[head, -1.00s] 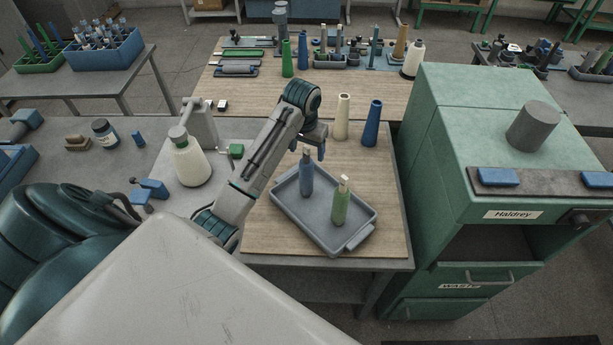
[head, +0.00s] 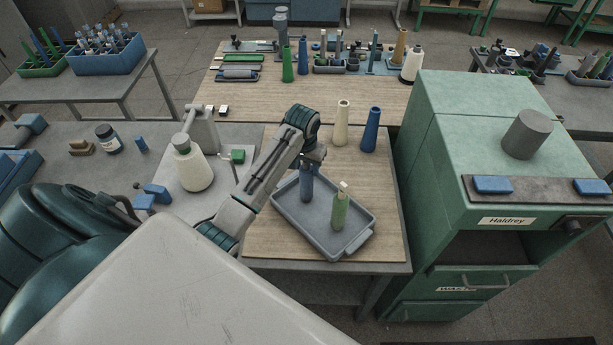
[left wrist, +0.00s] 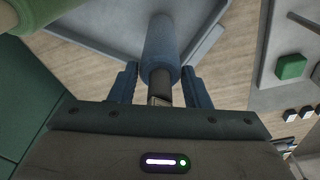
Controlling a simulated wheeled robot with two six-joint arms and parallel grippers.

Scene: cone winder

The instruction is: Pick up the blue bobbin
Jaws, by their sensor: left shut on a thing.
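The blue bobbin (head: 306,186) stands upright in the grey tray (head: 281,208) on the wooden table, with its top hidden by my gripper. My left gripper (head: 312,160) is above the bobbin and shut on its upper end. In the left wrist view the blue bobbin (left wrist: 161,50) runs away from between the two blue fingers of my left gripper (left wrist: 162,90), its bare tip toward the palm. I cannot tell whether its base touches the tray. My right gripper is not in view.
A green bobbin (head: 339,209) stands in the tray just right of the blue one. A cream cone (head: 341,124) and a blue cone (head: 371,130) stand behind the tray. A green cabinet (head: 470,140) closes off the right side. A cream yarn cone (head: 191,168) stands left of my arm.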

